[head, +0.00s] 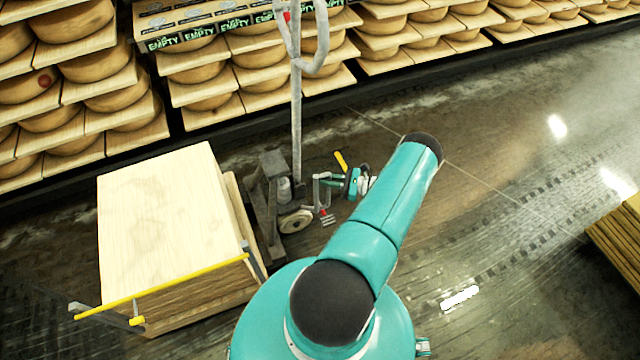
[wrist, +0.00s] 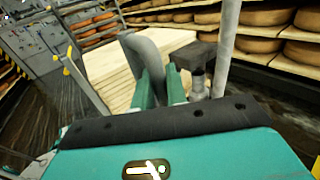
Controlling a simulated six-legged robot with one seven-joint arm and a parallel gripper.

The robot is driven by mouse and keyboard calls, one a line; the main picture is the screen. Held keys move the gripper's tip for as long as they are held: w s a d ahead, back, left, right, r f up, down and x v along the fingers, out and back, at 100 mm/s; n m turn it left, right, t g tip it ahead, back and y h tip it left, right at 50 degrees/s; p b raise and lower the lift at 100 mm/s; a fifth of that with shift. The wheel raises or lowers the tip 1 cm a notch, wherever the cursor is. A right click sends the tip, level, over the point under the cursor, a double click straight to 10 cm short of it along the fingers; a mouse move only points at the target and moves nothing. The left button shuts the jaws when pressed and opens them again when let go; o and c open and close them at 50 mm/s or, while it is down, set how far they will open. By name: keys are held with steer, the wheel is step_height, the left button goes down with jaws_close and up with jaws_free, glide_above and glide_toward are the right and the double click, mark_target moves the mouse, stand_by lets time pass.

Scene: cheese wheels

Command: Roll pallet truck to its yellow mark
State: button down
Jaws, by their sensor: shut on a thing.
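The grey pallet truck (head: 268,205) stands left of my arm, with its upright pole and loop handle (head: 318,62) rising in front of the shelves. It carries a stack of pale boards (head: 165,215), which also shows in the wrist view (wrist: 105,75). My gripper (head: 332,183) is at the truck's right side, low down, shut on a grey grab bar (head: 316,190). In the wrist view the bar (wrist: 150,55) curves up by the teal fingers (wrist: 163,88). A small yellow piece (head: 341,160) shows beside the gripper; I cannot tell what it is. I cannot make out a yellow floor mark.
Shelves of cheese wheels (head: 260,75) run along the back, with boxes marked EMPTY (head: 200,30). A yellow rail (head: 165,287) crosses the stack's near side. Yellowish boards (head: 620,240) stand at the right edge. The shiny floor (head: 500,190) between is clear.

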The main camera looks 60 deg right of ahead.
steer(key=shift+w+a, duration=0.35)
steer(key=c, duration=1.8)
jaws_free()
steer(key=shift+s+d, duration=0.1)
steer(key=shift+s, duration=0.1)
steer(key=v, duration=1.3)
steer(key=shift+s+d+f, duration=0.1)
steer(key=shift+s+d, duration=0.15)
steer(key=shift+s, duration=0.1)
steer(key=shift+s, duration=0.1)
